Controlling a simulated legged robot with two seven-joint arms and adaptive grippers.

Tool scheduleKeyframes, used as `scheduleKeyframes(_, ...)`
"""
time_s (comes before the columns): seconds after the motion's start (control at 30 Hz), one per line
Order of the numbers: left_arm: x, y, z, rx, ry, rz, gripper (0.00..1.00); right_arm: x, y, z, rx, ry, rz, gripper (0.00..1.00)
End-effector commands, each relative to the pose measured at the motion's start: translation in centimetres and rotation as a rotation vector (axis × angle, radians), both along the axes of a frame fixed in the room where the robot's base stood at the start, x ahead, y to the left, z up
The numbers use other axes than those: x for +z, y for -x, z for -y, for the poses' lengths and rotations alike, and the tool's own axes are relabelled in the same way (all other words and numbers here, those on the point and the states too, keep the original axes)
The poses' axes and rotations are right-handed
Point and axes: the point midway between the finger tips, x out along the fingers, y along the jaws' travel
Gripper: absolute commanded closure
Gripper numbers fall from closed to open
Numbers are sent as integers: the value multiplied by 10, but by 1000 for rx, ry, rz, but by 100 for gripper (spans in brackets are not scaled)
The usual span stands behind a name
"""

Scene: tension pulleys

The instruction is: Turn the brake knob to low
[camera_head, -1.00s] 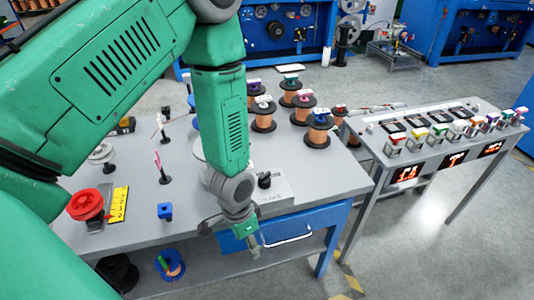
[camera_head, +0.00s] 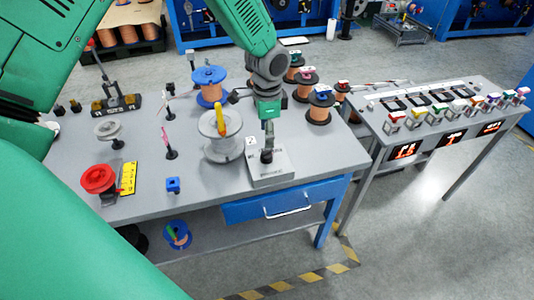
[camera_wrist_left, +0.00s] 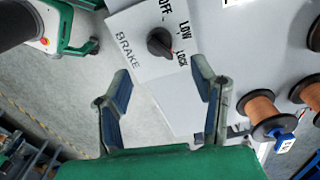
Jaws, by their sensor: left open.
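The brake knob (camera_head: 267,156) is a small black knob on a pale box (camera_head: 272,172) near the table's front edge. In the wrist view the dark round knob (camera_wrist_left: 160,42) sits beside the printed words OFF, LOW and LOCK, and a small red mark on it appears to face LOCK. My left gripper (camera_head: 268,147) is over the box, at the knob in the head view, which it partly hides. In the left wrist view the two fingers (camera_wrist_left: 163,76) are spread wide and empty, with the knob ahead between their tips. My right gripper is not in view.
A grey spool with a yellow handle (camera_head: 221,130) stands just left of the box, and a blue spool (camera_head: 209,86) behind it. Copper spools (camera_head: 319,107) stand to the right. A blue drawer (camera_head: 285,202) is below. A side table (camera_head: 440,125) holds a row of coloured pieces.

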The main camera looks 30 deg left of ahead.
Motion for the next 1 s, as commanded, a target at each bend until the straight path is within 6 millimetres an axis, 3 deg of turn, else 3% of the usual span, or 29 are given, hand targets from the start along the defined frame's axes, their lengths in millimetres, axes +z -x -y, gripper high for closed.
scheduleKeyframes(0.2,-48,2,-2,1,2,-2,48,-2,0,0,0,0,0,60)
scheduleKeyframes(0.4,-75,2,-2,2,3,-2,48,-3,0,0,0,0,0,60)
scheduleKeyframes(0.83,-83,1,-1,2,2,1,48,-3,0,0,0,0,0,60)
scheduleKeyframes(0.97,-84,1,-1,2,2,1,94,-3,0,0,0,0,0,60)
scheduleKeyframes(1.0,-84,1,-2,2,3,0,97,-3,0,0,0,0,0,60)
